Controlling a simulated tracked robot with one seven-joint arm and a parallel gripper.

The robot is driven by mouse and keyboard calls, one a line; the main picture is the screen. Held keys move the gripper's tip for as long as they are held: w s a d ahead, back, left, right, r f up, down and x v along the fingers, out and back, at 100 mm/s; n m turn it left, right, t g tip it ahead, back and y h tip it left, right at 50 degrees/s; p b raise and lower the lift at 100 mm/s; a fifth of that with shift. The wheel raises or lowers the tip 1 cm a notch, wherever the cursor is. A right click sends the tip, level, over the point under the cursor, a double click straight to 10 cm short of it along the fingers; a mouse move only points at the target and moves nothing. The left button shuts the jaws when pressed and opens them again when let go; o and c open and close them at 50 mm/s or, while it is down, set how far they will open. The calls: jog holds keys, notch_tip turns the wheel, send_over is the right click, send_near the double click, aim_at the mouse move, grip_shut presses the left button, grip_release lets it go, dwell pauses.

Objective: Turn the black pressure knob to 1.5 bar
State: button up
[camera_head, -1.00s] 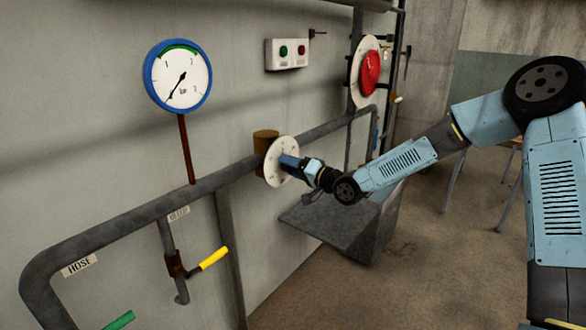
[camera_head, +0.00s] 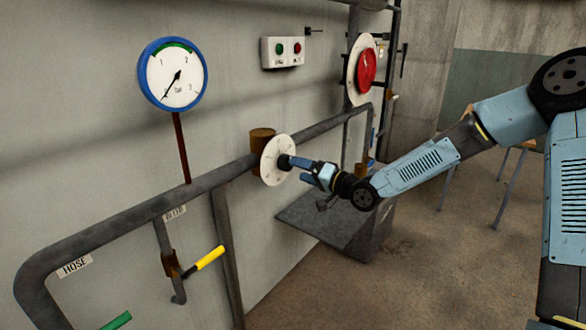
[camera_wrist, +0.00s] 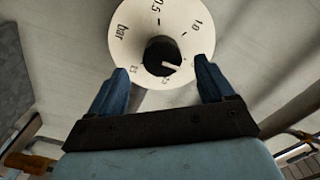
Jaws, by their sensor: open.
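The black pressure knob (camera_head: 284,162) sits at the centre of a round white dial plate (camera_head: 270,172) on the pipe. In the wrist view the knob (camera_wrist: 160,52) carries a white pointer mark aimed right and slightly down. The dial shows "bar", 0.5 and 1.0; the lower labels are too small to read surely. My gripper (camera_wrist: 163,88) is open, one finger on each side below the knob in that view, with nothing between them. In the head view my gripper (camera_head: 302,170) is just in front of the knob, apart or nearly so.
A blue-rimmed gauge (camera_head: 172,74) has its needle pointing lower left. A yellow handle (camera_head: 210,257) and green handle (camera_head: 117,320) are on the pipework (camera_head: 120,220). A red wheel (camera_head: 367,69) and button box (camera_head: 290,52) are behind. A dark slab (camera_head: 330,220) lies below.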

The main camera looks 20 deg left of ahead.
jog(key=v, duration=0.8)
